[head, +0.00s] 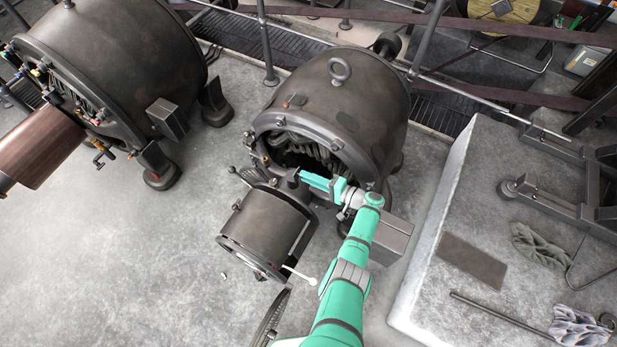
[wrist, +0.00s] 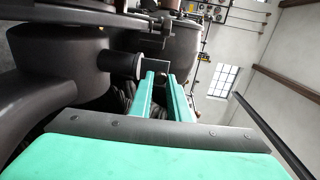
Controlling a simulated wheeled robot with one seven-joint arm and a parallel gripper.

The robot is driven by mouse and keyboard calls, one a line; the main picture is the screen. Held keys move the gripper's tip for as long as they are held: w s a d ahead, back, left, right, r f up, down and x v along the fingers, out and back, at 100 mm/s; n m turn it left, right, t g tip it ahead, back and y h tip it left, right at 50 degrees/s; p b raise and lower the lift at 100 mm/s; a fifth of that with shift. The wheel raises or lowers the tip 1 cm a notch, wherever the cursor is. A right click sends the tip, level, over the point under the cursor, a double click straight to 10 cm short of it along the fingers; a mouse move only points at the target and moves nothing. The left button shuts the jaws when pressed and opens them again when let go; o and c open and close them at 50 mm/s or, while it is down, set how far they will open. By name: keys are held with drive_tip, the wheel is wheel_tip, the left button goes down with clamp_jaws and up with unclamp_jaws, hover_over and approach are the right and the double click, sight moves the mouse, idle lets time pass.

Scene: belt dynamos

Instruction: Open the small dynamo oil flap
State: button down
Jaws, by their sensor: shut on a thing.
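The small dynamo (head: 340,105) is the dark rounded machine in the middle of the head view. Its front drum (head: 265,225) sticks out toward the lower left. My gripper (head: 303,177) reaches in from the right, just above the back end of the drum. In the wrist view my gripper (wrist: 161,78) has its two green fingers close together on a small dark flap (wrist: 154,66). The flap stands beside a short round dark stub (wrist: 122,66). The fingers hide part of the flap, and its hinge cannot be made out.
A larger dynamo (head: 110,65) with a brown drum stands at the left. A pale stone block (head: 455,240) with rods and cloths lies at the right. A railing and dark floor grating run behind. The floor at the lower left is clear.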

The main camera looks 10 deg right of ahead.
drive_tip(key=shift+a, duration=0.15)
drive_tip(key=c, duration=1.7)
unclamp_jaws()
drive_tip(key=shift+o, duration=0.2)
drive_tip(key=v, duration=1.1)
